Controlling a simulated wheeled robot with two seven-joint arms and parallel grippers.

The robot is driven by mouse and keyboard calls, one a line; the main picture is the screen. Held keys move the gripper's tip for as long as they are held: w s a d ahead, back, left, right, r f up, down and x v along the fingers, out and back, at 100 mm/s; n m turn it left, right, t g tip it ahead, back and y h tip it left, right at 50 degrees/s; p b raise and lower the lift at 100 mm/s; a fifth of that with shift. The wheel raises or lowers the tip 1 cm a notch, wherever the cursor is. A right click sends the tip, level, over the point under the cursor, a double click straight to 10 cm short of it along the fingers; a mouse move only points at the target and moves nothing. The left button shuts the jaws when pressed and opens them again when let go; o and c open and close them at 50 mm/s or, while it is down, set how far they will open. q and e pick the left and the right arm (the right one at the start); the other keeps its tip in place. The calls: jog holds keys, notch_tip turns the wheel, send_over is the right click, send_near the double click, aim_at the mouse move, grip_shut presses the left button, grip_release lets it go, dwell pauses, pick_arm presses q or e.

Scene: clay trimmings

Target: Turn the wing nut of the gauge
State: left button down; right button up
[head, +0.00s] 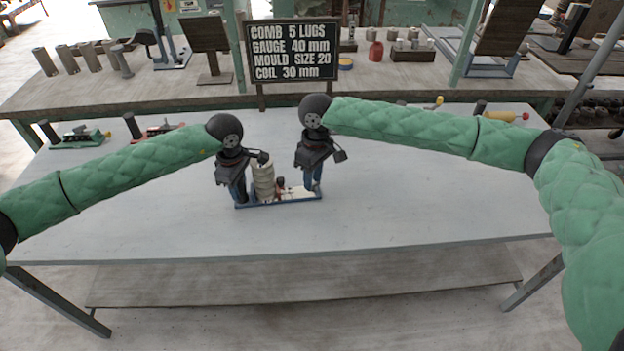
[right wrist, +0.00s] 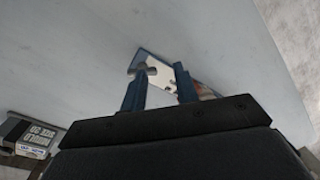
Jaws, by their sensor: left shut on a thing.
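The gauge (head: 285,201) is a low device with a blue base near the middle of the table, with a small dark and reddish part on it. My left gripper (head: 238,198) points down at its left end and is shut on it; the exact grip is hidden. My right gripper (head: 314,186) points down over its right end. In the right wrist view the two blue fingers (right wrist: 160,88) stand apart, with the pale metal plate of the gauge (right wrist: 160,78) showing between them.
A cream ribbed cylinder (head: 263,180) stands beside my left gripper, at the gauge. A black sign (head: 292,51) stands behind. Other tools, one green-based (head: 80,138) and one red-based (head: 152,130), lie at the table's back left. The front of the table (head: 300,240) is clear.

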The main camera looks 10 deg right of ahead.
aim_at(315, 183)
jog(key=shift+w+m+y, duration=0.3)
jog(key=shift+y, duration=0.1)
jog(key=shift+w, duration=0.2)
jog(key=w+d+r+n+y, duration=0.2)
jog(key=w+d+r+n, duration=0.25)
jog(key=r+n, duration=0.2)
jog(key=s+a+f+n, duration=0.1)
jog(key=f+n, duration=0.2)
jog(key=a+f+n+g, duration=0.1)
jog(key=f+n, duration=0.2)
jog(key=f, duration=0.1)
jog(key=s+a+f+n, duration=0.1)
jog(key=f+n, duration=0.2)
jog(key=f, duration=0.1)
jog(key=shift+s+a+n, duration=0.3)
jog(key=shift+n, duration=0.05)
grip_shut()
